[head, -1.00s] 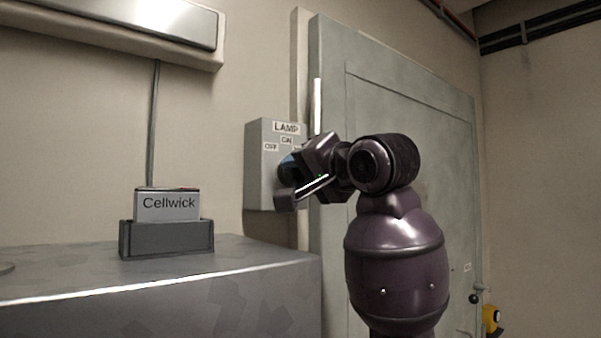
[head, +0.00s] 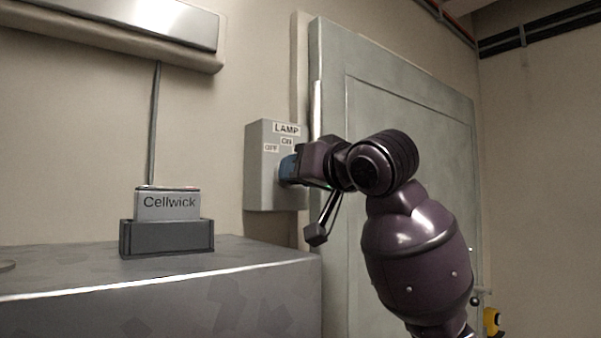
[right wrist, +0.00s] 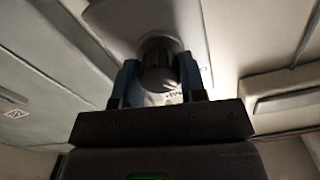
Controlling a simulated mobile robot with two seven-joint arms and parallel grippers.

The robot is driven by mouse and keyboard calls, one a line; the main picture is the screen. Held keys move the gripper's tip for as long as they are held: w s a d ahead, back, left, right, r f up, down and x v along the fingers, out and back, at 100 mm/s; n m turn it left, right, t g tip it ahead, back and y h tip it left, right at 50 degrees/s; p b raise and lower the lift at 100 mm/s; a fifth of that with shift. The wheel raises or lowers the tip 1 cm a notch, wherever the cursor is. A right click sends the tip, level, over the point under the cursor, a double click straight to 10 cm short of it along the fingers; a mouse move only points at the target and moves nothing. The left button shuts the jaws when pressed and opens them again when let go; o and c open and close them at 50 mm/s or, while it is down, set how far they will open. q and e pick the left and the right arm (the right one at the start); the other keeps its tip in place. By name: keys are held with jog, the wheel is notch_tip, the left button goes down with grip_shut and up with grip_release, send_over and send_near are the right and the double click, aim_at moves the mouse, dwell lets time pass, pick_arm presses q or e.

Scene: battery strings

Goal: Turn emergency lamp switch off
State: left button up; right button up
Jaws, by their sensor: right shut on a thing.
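The grey lamp switch box (head: 262,190) is on the wall left of the door, with labels reading LAMP, OFF and ON. My right gripper (head: 287,168) is at the front of this box, its blue finger pads against the switch area. In the right wrist view the dark round switch knob (right wrist: 158,62) sits between the two blue fingers of the right gripper (right wrist: 158,82), which is shut on it. In the head view the gripper hides the knob, so its pointing direction cannot be told. My left gripper is not in view.
A battery labelled Cellwick (head: 168,206) stands in a dark holder (head: 165,240) on a grey cabinet (head: 200,290) at the left. A lamp fixture (head: 130,25) is on the wall above. A large grey-green door (head: 400,130) is behind my right arm.

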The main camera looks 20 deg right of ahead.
jog(key=shift+n, duration=0.3)
jog(key=o, duration=0.9)
jog(key=b+v, duration=0.2)
jog(key=v, duration=0.8)
jog(key=shift+s, duration=0.35)
jog(key=shift+d, duration=0.15)
